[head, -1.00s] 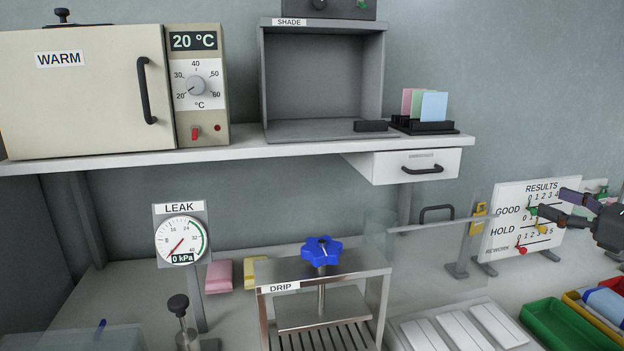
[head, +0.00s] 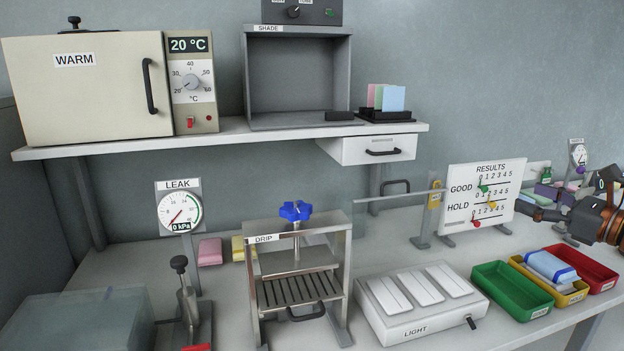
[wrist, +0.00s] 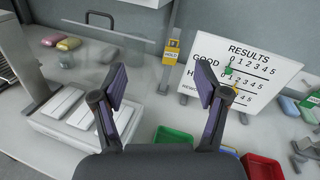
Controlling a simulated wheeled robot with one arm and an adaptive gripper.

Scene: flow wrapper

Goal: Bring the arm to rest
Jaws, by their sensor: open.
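My gripper (wrist: 160,88) is open and empty in the wrist view, its two dark fingers spread apart with purple pads. It hangs above the bench, facing the back, with the results board (wrist: 244,80) beyond its right finger. In the head view my arm reaches in from the right edge, and the gripper (head: 530,206) lies in front of the lower right of the results board (head: 486,195). The fingers are only partly clear there. The gripper appears to touch nothing.
A light box (head: 420,327), green tray (head: 513,291), yellow tray (head: 572,297) with blue-and-white packs, and red tray (head: 590,270) stand on the bench. A drip press (head: 340,255), leak gauge (head: 179,212) and clear box (head: 80,318) are left. A shelf (head: 230,134) overhangs the bench.

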